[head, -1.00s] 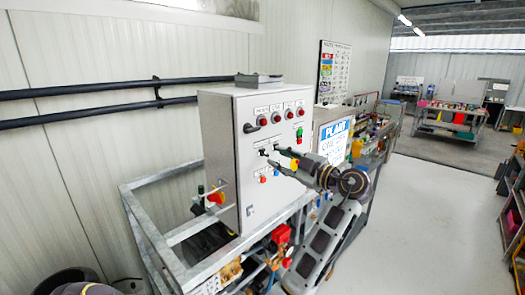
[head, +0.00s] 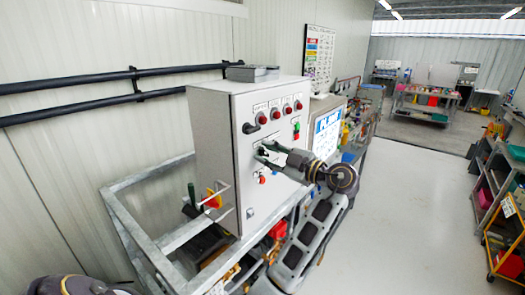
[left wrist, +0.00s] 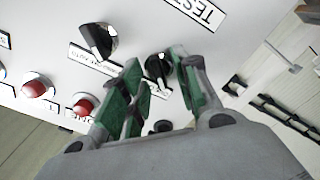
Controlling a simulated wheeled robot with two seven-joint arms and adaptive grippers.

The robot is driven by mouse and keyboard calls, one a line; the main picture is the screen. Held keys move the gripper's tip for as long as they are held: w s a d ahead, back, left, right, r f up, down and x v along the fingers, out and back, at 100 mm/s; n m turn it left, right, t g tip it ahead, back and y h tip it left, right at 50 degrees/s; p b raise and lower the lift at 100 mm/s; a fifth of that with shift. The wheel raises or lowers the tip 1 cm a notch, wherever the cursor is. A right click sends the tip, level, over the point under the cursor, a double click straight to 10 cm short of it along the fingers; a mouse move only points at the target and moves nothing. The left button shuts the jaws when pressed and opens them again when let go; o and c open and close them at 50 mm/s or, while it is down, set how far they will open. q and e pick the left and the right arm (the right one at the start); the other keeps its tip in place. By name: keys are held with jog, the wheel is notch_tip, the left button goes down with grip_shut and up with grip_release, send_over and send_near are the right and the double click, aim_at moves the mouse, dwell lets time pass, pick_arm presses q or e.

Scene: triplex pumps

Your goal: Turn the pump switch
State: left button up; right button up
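A grey control cabinet (head: 212,130) stands in the head view, with red lamps, buttons and switches on its front. My left gripper (head: 263,151) is at the middle of this front and covers part of it. In the left wrist view a small black rotary switch (left wrist: 158,74) sits on the white panel between the green-padded fingers of the left gripper (left wrist: 156,62). The fingers are apart, one on each side of the switch; I cannot tell whether they touch it. A second black knob (left wrist: 98,40) is up and to the left. My right gripper is not in view.
A red and yellow switch (head: 213,200) sits on the cabinet's side. A galvanised frame (head: 130,237) surrounds the cabinet's base. Red buttons (left wrist: 36,88) lie left of the fingers in the wrist view. A shelf (head: 493,170) stands at right; the floor (head: 410,210) between is clear.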

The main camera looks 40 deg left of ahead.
pick_arm(q)
jog(key=shift+a, duration=0.1)
jog(key=shift+c, duration=0.5)
grip_shut()
